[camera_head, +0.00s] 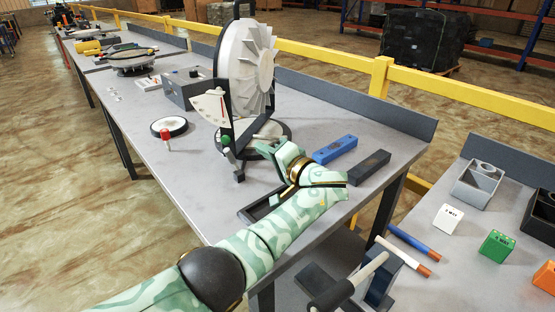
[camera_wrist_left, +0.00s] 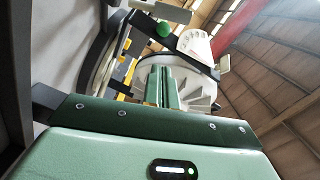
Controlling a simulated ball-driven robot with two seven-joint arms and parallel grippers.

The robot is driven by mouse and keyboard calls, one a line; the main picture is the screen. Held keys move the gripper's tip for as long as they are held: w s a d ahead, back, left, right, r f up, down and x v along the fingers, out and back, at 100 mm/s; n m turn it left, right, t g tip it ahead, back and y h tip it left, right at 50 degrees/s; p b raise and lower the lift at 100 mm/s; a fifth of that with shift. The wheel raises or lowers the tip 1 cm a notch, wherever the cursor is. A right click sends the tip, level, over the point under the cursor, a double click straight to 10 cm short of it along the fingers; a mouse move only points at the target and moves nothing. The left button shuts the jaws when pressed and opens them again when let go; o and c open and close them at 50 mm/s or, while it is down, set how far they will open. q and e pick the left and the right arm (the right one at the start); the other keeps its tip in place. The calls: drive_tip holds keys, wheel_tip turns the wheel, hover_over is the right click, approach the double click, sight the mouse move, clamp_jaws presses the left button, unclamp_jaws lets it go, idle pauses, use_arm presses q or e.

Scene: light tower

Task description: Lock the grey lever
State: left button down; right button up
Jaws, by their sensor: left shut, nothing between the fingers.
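A light tower with a large white finned disc (camera_head: 245,68) stands on a round dark base on the grey bench. A white scale plate (camera_head: 211,106) and a green ball (camera_head: 226,140) are on its near side. A small grey lever-like bar (camera_head: 234,160) shows below the ball; I cannot tell whether it is locked. My left gripper (camera_head: 263,148) is shut and empty, just right of that bar near the tower base; contact cannot be told. In the left wrist view its closed fingers (camera_wrist_left: 162,85) point toward the disc (camera_wrist_left: 198,88), with the green ball (camera_wrist_left: 163,30) beyond. My right gripper is not in view.
A blue block (camera_head: 335,150) and a black block (camera_head: 368,168) lie right of my arm. A round white-topped disc (camera_head: 169,127) and a red-topped peg (camera_head: 166,140) are left of the tower. A grey box (camera_head: 187,88) stands behind. The bench's front left is clear.

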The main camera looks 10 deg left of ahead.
sight(232, 159)
use_arm(q)
drive_tip(key=a, duration=0.1)
drive_tip(key=a+p, duration=0.1)
drive_tip(key=a, duration=0.1)
drive_tip(key=s+a+p, duration=0.1)
drive_tip(key=shift+a+f, duration=0.4)
drive_tip(key=shift+f, duration=0.35)
drive_tip(key=shift+a, duration=0.15)
